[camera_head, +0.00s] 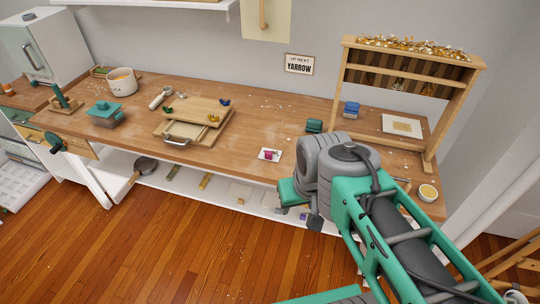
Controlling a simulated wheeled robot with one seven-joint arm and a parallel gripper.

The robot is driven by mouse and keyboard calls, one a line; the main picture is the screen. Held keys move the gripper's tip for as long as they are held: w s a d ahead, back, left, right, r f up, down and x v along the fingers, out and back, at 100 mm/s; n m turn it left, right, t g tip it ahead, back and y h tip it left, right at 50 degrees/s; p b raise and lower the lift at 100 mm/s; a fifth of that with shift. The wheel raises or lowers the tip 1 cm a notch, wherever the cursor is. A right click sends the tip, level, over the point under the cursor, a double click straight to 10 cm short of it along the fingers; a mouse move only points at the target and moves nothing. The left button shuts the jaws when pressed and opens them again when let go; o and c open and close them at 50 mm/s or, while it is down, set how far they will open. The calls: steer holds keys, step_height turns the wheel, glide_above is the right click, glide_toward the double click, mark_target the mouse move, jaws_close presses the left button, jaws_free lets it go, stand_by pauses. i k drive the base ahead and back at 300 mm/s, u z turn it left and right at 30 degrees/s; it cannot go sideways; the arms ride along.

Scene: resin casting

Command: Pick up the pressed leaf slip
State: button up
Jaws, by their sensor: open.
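A small white slip (270,154) with a magenta shape on it lies flat near the front edge of the workbench (240,135), right of centre. A cream card (403,126) lies on a pale sheet under the wooden rack at the right. Both are too small for me to tell whether either bears a pressed leaf. My gripper (313,220) is open, at the low end of my green and grey arm, in front of the bench's front edge and right of the white slip. Its fingers are small and partly hidden by the arm. It is apart from both pieces.
A pot (122,82) stands at the back left. A small cup (428,193) stands at the right front.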

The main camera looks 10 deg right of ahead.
mark_target(274, 155)
steer(key=u, duration=0.05)
steer(key=k, duration=0.4)
steer(key=u, duration=1.05)
steer(key=i, duration=0.75)
steer(key=u, duration=0.65)
